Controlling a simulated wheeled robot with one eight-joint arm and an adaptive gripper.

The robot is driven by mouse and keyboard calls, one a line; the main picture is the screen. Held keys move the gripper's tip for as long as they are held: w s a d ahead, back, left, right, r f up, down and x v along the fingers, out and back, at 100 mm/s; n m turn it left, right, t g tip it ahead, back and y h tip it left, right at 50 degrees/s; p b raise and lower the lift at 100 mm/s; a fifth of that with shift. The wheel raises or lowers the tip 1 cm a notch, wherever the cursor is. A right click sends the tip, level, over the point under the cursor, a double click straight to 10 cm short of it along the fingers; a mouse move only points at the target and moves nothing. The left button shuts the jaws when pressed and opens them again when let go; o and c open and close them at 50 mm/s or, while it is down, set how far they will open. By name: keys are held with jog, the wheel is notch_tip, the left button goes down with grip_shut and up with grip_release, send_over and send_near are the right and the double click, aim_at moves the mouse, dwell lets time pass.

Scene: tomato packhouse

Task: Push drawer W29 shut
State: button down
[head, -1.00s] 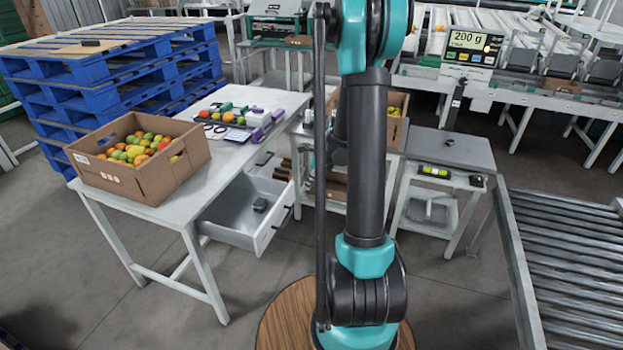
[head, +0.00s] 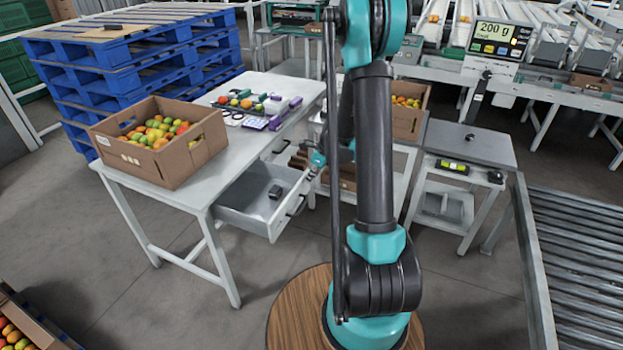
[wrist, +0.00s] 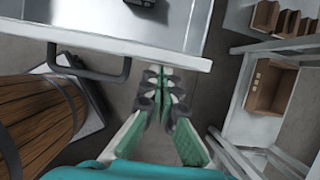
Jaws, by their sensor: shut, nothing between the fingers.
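An open drawer (head: 277,229) sticks out from the white workbench's side in the head view; its label is not readable. In the wrist view its pale front edge (wrist: 150,48) and dark bar handle (wrist: 90,70) lie just beyond my gripper. My gripper (wrist: 163,74) is shut and empty, its fingertips to the right of the handle and close to the front panel. I cannot tell whether they touch it. In the head view my gripper (head: 316,163) is small at the drawer's far front corner, partly hidden by my arm.
A small dark object (head: 275,192) lies in the drawer. The workbench (head: 185,193) carries a fruit box (head: 188,172) and small tools. A shelf stand with cartons (wrist: 271,86) is close on the gripper's right. A roller conveyor (head: 580,265) stands at the right.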

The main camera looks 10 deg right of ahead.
jog(key=w+a, duration=0.3)
jog(key=a, duration=0.2)
jog(key=w+a, duration=0.4)
jog(key=a, duration=0.1)
jog(key=w+a, duration=0.4)
jog(key=a, duration=0.2)
jog(key=shift+w, duration=0.25)
jog(key=shift+d, duration=0.1)
